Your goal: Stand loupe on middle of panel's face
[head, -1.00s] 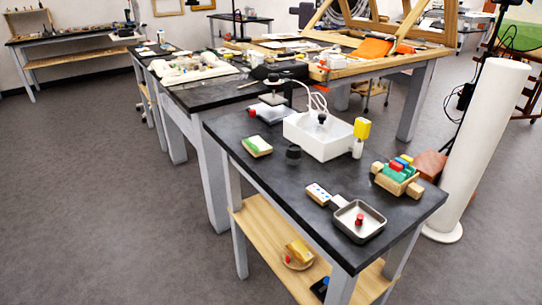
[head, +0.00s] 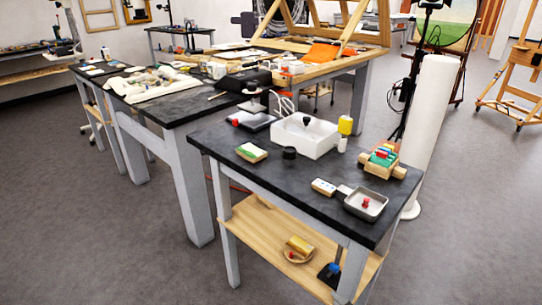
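A small black cylinder (head: 289,153), possibly the loupe, stands on the dark top of the near table (head: 270,185). It is in front of the white open box (head: 327,141) and too small to identify surely. I cannot tell which thing is the panel. A small block with a green top (head: 251,152) lies left of the black cylinder, and a dark grey flat piece (head: 262,124) lies behind that block. Neither of my grippers shows in the head view.
A white column (head: 432,120) stands behind. Grey floor at left is clear.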

